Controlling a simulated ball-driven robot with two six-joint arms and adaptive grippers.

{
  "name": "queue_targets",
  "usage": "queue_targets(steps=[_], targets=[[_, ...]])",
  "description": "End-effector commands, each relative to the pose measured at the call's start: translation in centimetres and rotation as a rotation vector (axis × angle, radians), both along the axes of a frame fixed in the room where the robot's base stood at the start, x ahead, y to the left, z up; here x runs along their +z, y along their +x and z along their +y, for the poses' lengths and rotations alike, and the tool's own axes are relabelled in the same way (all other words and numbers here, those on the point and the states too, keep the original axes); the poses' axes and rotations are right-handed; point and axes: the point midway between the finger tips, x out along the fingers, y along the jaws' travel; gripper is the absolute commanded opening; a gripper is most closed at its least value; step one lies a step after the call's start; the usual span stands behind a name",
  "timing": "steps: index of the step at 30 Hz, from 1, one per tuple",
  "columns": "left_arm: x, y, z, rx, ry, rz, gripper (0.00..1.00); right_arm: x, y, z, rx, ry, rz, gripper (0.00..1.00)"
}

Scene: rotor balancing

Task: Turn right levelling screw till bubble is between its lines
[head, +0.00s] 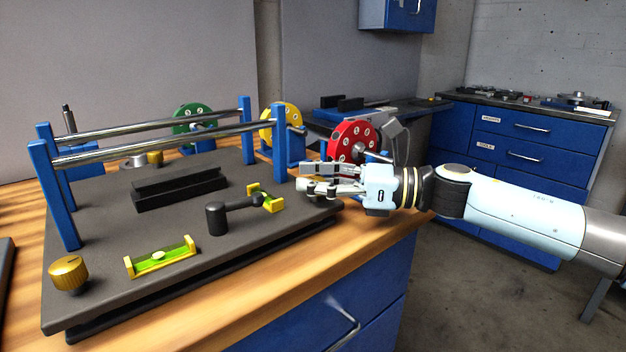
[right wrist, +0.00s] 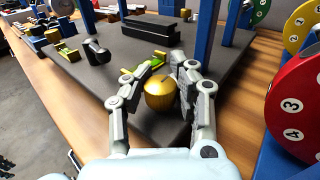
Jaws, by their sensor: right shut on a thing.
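My right gripper (head: 308,178) is at the right corner of the dark base plate (head: 110,215). In the right wrist view, its fingers (right wrist: 170,78) are shut around the gold right levelling screw (right wrist: 160,96), one on each side. In the head view, the gripper hides this screw. A yellow-green level (head: 178,251) lies along the front edge of the plate. Its pale bubble (head: 158,256) looks near the middle, but its lines are too small to judge. A second level (head: 267,204) stands crosswise near the gripper; its bubble is not clear. My left gripper is not in view.
A gold left screw (head: 69,272) is at the front left corner. A black post with an arm (head: 217,218) stands between the levels. Blue posts carry two steel rails (head: 170,150). A red disc (head: 352,143) stands close behind my right gripper.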

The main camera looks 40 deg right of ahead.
Motion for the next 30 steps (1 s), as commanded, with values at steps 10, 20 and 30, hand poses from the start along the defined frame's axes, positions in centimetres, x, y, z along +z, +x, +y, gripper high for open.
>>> queue_targets(steps=[10,20,30], targets=[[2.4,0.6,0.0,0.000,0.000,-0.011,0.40,0.2,-0.1,0.1,-0.169,0.004,0.005,0.00],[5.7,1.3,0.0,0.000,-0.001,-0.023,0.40,0.2,-0.1,0.1,-0.459,0.006,0.007,0.00],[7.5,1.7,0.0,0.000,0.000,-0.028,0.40,-0.1,-0.1,0.0,-0.701,0.003,0.007,0.00]])
